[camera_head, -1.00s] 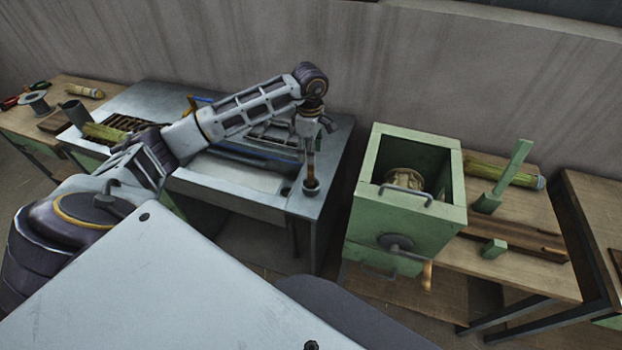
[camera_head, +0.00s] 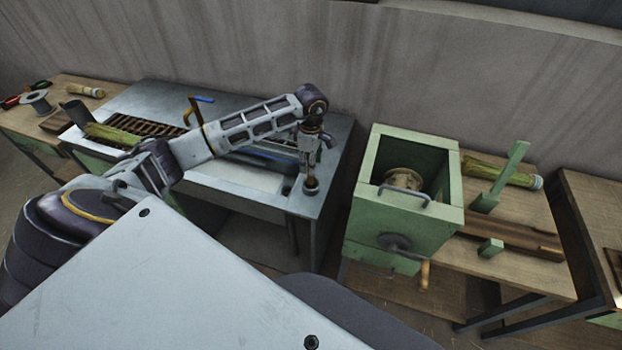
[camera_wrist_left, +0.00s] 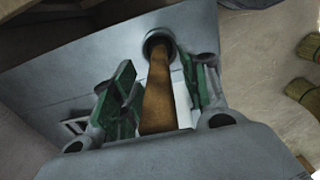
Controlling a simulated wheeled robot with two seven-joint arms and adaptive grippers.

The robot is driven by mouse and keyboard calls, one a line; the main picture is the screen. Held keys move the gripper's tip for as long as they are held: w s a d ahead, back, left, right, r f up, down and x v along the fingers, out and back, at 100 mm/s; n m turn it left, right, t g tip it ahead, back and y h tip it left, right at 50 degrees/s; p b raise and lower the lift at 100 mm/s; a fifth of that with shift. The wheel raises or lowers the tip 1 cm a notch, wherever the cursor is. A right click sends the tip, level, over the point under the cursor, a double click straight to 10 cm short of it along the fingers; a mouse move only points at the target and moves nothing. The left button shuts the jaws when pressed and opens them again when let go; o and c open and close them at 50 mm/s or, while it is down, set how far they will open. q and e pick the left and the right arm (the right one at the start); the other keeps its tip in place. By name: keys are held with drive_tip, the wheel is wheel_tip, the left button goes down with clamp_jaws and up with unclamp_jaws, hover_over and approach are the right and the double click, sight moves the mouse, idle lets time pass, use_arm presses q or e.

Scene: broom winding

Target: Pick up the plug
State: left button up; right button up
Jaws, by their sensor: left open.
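The plug (camera_wrist_left: 158,95) is a brown, tapered wooden peg. In the left wrist view it stands out of a round dark-rimmed hole in the grey metal table. It also shows small in the head view (camera_head: 311,186), at the table's front right corner. My left gripper (camera_head: 311,168) points down over it. In the left wrist view the green-padded fingers of this gripper (camera_wrist_left: 160,100) are apart, one on each side of the plug, with a gap showing on both sides. My right gripper is not in view.
The metal table (camera_head: 330,150) carries a slatted grate (camera_head: 140,124) and a bundle of straw (camera_head: 110,134). A green box with a crank (camera_head: 410,215) stands to the right on a wooden bench, across a gap. Brush ends (camera_wrist_left: 302,92) show at the wrist view's right edge.

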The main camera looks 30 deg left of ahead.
use_arm(q)
clamp_jaws()
idle(0.4)
drive_tip(key=shift+r, duration=0.1)
drive_tip(key=shift+r+b, duration=0.9)
drive_tip(key=shift+r, duration=4.05)
drive_tip(key=shift+f, duration=0.1)
